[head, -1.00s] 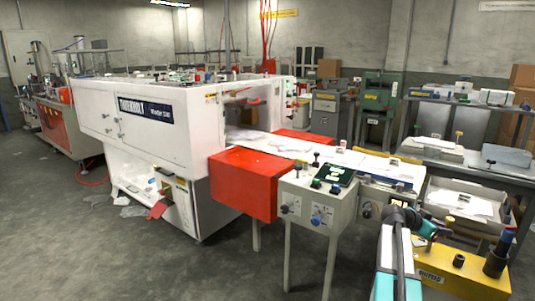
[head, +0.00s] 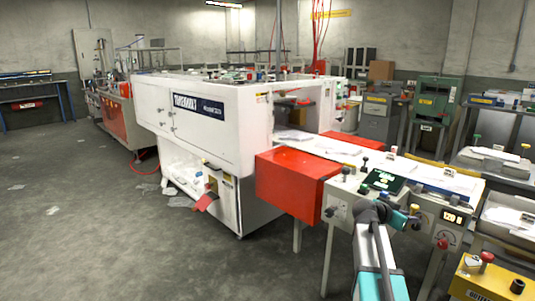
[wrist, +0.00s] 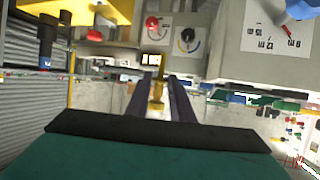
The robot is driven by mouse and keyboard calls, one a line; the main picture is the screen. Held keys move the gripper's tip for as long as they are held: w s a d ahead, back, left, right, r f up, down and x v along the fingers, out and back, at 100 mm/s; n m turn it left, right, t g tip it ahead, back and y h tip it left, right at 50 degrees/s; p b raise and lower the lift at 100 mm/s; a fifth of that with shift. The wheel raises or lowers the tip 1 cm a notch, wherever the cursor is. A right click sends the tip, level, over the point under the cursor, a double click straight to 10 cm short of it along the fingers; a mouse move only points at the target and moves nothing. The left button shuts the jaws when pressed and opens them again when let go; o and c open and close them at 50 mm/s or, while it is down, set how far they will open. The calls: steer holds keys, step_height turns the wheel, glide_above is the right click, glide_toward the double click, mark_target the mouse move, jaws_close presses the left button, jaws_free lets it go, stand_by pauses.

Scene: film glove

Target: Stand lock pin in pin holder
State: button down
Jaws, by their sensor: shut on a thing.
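The lock pin, a slim brass-coloured piece (wrist: 157,92), stands between the two dark fingers of my gripper (wrist: 160,82) in the wrist view. The fingers are shut on it. In the head view my gripper (head: 402,219) is small, in front of the control panel, and the pin cannot be told clearly there. A yellow block (head: 474,285), seemingly the pin holder, is at the lower right corner of the head view, partly cut off. It carries a red-topped piece and a dark socket. My gripper is left of it and apart from it. A yellow block also shows at top left in the wrist view (wrist: 75,10).
The control panel (head: 345,207) with knobs and a screen stands close behind my gripper. A red box (head: 297,183) and a large white machine (head: 205,130) are to its left. Shelves (head: 495,165) stand at right. The floor (head: 110,240) at left is open.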

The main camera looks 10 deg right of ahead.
steer(key=w+a+r+n+t+y, duration=0.1)
steer(key=w+a+n+t+y, duration=0.25)
steer(key=a, duration=0.95)
steer(key=w+a+r+n+t+y, duration=0.2)
steer(key=a+n+t+y, duration=0.15)
steer(key=a, duration=1.05)
steer(key=w+a+r+n+t+y, duration=0.1)
steer(key=w+a+n+t+y, duration=0.3)
steer(key=a, duration=0.9)
steer(key=a+r+n+y+p, duration=0.1)
steer(key=r+p, duration=0.7)
steer(key=r, duration=0.1)
steer(key=a+r+n+g+y+p, duration=0.1)
steer(key=a+r+n+p, duration=0.1)
steer(key=r+p, duration=0.6)
steer(key=shift+s+a+r+n, duration=0.3)
steer(key=shift+s+r, duration=0.1)
steer(key=shift+r, duration=0.35)
steer(key=shift+d, duration=0.2)
steer(key=shift+s, duration=0.1)
